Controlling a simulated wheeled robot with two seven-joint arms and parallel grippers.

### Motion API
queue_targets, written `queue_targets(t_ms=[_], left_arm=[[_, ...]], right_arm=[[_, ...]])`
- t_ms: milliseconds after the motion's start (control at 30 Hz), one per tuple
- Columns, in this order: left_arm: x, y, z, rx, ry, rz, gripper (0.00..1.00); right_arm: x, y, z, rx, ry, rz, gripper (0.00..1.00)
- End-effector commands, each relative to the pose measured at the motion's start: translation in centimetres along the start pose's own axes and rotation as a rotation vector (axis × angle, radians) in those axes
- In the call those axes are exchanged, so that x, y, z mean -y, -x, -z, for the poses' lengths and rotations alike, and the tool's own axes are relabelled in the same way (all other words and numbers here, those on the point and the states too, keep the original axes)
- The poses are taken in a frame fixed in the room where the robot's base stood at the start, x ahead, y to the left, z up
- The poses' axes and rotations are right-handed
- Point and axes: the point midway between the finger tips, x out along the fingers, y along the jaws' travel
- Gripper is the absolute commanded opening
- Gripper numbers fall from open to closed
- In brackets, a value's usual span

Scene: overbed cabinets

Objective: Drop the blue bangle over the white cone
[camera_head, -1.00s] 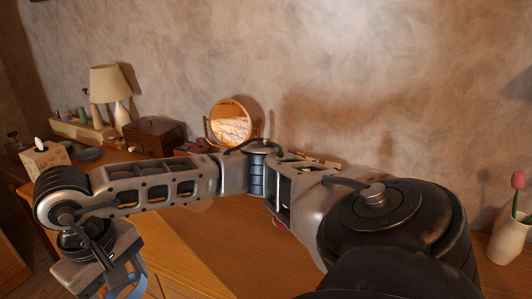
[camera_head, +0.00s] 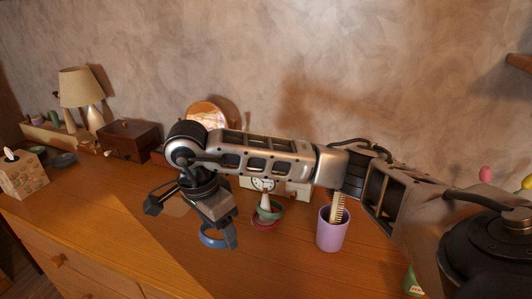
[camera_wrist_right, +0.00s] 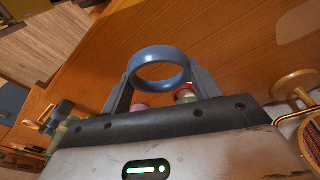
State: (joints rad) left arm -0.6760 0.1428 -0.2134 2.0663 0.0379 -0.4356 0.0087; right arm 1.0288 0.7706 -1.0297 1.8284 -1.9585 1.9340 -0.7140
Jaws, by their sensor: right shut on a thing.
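The blue bangle (camera_head: 211,245) is held low by my right gripper (camera_head: 212,232), left of the middle of the desk. In the right wrist view the bangle (camera_wrist_right: 160,53) sits between the two fingers of the gripper (camera_wrist_right: 160,85), its opening clear. A pale, whitish cone shape (camera_head: 264,203) stands to the right of the gripper, apart from the bangle. Green and red rings or dishes show around its foot; my arm hides what is behind it. My left gripper is not in view.
A lilac cup (camera_head: 332,232) with a comb-like thing stands right of the cone. A clock face (camera_head: 263,184) and a round mirror (camera_head: 207,113) are behind my arm. A wooden box (camera_head: 130,140), a lamp (camera_head: 78,88) and a tissue box (camera_head: 20,175) stand left. The front desk is clear.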

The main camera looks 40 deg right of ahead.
Motion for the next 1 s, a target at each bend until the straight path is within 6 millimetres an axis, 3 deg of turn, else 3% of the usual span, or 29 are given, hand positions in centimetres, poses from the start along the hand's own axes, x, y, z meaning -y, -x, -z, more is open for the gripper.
queue_targets(t_ms=[100,333,600,833,867,1000], left_arm=[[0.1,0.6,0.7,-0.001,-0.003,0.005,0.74],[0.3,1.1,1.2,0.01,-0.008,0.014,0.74],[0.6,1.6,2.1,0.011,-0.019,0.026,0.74],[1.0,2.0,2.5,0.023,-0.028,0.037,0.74],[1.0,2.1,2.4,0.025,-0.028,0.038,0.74],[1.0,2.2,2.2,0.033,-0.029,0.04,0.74]], right_arm=[[0.8,0.8,1.8,-0.016,-0.438,-0.064,0.36],[2.1,1.7,5.5,-0.041,-1.281,-0.235,0.36],[3.0,2.6,10.7,-0.02,-2.276,-0.54,0.36],[3.4,3.4,14.9,0.081,-2.983,-0.832,0.36],[3.4,3.5,15.3,-0.096,2.992,0.849,0.36],[3.6,3.8,16.7,-0.14,2.743,0.82,0.36]])
